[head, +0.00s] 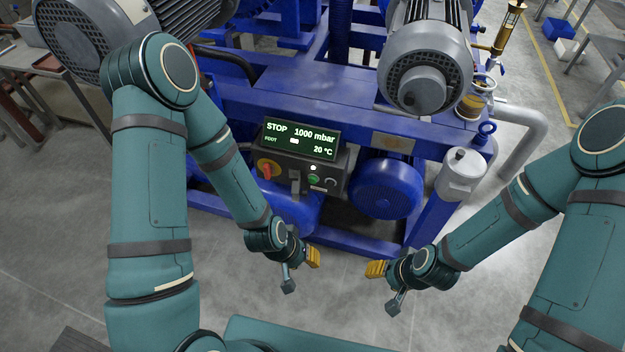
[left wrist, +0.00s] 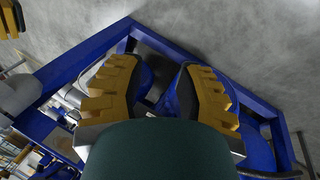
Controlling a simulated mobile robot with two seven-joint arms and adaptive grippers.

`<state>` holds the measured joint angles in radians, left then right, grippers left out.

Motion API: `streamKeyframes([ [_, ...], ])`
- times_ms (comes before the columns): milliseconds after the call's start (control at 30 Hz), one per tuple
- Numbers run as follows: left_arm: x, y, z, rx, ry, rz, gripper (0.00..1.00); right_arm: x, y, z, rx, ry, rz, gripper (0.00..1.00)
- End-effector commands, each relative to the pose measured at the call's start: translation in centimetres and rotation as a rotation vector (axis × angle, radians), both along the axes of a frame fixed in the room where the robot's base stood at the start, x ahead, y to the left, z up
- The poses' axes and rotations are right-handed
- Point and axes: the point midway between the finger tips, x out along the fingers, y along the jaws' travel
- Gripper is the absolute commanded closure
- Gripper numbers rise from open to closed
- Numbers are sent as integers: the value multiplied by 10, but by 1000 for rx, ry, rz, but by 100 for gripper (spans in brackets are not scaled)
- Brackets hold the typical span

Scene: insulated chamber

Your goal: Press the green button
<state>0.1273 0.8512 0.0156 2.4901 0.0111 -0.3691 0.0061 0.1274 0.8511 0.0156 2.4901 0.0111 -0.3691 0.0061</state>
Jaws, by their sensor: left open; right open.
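The green button (head: 314,180) is a small green spot on the grey control box (head: 297,168), below a lit display (head: 300,138) reading STOP, 1000 mbar and 20 °C. My left gripper (head: 313,257) is in front of and below the box, apart from the button. In the left wrist view its two yellow ribbed fingers (left wrist: 158,92) stand apart with nothing between them. My right gripper (head: 376,269) is open and empty, lower right of the button, apart from the machine. The button cannot be made out in the left wrist view.
A red rotary knob (head: 267,170) on a yellow plate and a dark button (head: 331,183) flank the green button. A blue machine frame (head: 260,100) surrounds the box, with a blue motor (head: 386,187) to its right. Bare grey floor (head: 345,290) lies between my grippers.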

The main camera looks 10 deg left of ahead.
Motion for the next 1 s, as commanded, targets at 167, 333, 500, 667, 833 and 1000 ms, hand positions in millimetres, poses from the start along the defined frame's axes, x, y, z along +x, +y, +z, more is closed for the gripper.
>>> streamKeyframes([
  [167, 0, 0, 0, 0, 0, 0, 100, 0, 0, 0, 0, 0, 0, 48],
  [333, 0, 0, 0, 0, 0, 0, 100, 0, 0, 0, 0, 0, 0, 48],
  [500, 0, 0, 0, 0, 0, 0, 100, 0, 0, 0, 0, 0, 0, 48],
  [667, 0, 0, 0, 0, 0, 0, 100, 0, 0, 0, 0, 0, 0, 48],
  [833, 0, 0, 0, 0, 0, 0, 100, 0, 0, 0, 0, 0, 0, 48],
  [1000, 0, 0, 0, 0, 0, 0, 100, 0, 0, 0, 0, 0, 0, 48],
])
